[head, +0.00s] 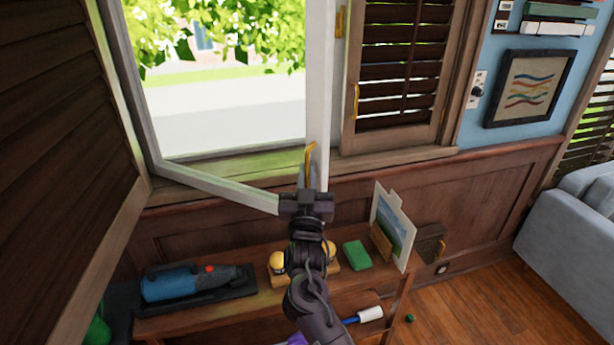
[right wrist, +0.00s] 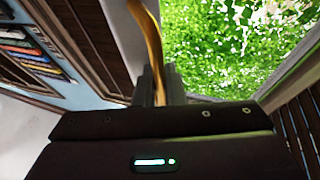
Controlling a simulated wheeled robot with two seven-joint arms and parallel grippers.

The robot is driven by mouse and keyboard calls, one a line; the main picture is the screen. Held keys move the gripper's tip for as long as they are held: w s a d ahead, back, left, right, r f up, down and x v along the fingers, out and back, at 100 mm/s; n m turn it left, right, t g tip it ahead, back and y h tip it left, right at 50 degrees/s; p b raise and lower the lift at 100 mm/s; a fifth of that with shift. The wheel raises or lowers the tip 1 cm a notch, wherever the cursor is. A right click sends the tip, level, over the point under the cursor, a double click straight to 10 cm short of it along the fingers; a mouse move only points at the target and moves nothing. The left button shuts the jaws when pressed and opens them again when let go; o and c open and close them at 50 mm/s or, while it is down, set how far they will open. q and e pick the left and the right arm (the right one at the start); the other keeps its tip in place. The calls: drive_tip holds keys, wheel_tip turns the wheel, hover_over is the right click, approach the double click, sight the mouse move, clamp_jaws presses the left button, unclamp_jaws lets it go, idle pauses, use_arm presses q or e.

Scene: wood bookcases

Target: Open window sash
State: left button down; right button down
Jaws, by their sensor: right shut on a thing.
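The white-framed window sash (head: 318,90) stands swung into the room at an angle, its lower rail in front of the sill (head: 235,165). Its curved brass handle (head: 309,158) is on the right stile. My right gripper (head: 308,188) is shut on the lower part of this handle. In the right wrist view the handle (right wrist: 150,35) rises from between the two grey fingers (right wrist: 157,85), beside the white stile (right wrist: 122,35). The finger contact is partly hidden in the head view. My left gripper is not in view.
Dark louvred shutters stand left (head: 50,130) and right (head: 402,75) of the window. A low wooden shelf (head: 205,322) below holds a blue handheld vacuum (head: 180,283), a green block (head: 357,254) and a picture card (head: 393,228). A grey-blue sofa (head: 575,230) stands right, with open floor before it.

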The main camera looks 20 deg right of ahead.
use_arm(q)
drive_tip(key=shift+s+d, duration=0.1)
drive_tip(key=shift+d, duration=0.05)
use_arm(e)
drive_tip(key=c, duration=1.8)
unclamp_jaws()
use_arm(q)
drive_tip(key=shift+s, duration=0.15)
